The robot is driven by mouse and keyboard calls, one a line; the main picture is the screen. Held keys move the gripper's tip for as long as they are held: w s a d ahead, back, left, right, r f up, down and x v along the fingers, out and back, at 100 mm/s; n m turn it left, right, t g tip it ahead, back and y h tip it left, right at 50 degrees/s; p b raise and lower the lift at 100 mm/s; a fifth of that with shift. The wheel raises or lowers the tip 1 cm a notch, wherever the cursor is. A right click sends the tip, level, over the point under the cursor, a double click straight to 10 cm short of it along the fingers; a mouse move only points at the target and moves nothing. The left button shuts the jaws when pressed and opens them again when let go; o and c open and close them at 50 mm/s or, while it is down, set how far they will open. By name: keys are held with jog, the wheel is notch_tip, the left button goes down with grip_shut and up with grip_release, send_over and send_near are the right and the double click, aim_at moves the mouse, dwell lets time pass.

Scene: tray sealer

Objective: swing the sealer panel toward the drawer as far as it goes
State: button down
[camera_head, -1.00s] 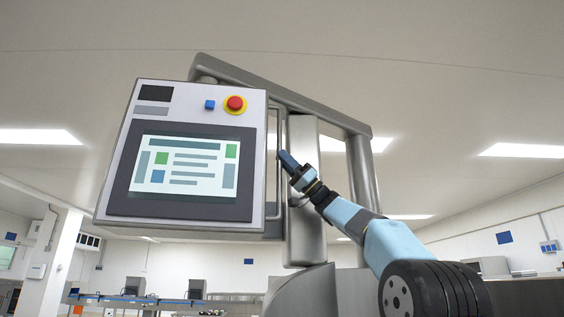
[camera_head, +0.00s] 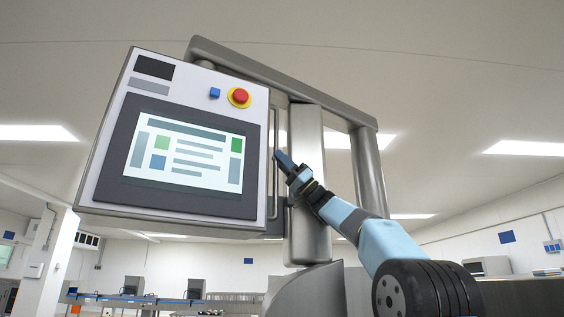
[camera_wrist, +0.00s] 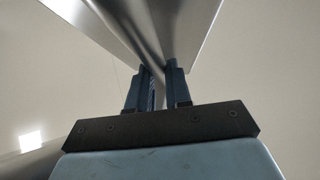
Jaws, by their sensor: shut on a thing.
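The sealer panel (camera_head: 258,125) is a grey box with a lit screen, a red knob on a yellow ring and a blue button. It hangs from a grey overhead arm (camera_head: 290,88) and looks tilted in the head view. A thin vertical bar handle (camera_head: 275,170) runs along its right edge. My gripper (camera_head: 279,158) is at this handle, coming from the lower right. In the wrist view, my gripper (camera_wrist: 160,82) has its two dark fingers on either side of the metal bar (camera_wrist: 150,45), shut on it. The drawer cannot be made out in these views.
A thick grey column (camera_head: 307,225) stands right behind the handle, close to my gripper. A second post (camera_head: 369,180) stands farther right. A rounded metal housing (camera_head: 315,290) is below. Benches with machines (camera_head: 133,287) stand far back at the left.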

jog(key=shift+w, duration=0.1)
jog(key=c, duration=1.3)
grip_release()
jog(key=shift+d, duration=0.1)
jog(key=shift+c, duration=0.2)
jog(key=shift+o, duration=1.4)
jog(key=v, duration=0.7)
jog(key=shift+d+f, duration=0.15)
jog(key=shift+f, duration=0.1)
jog(key=shift+c, duration=0.2)
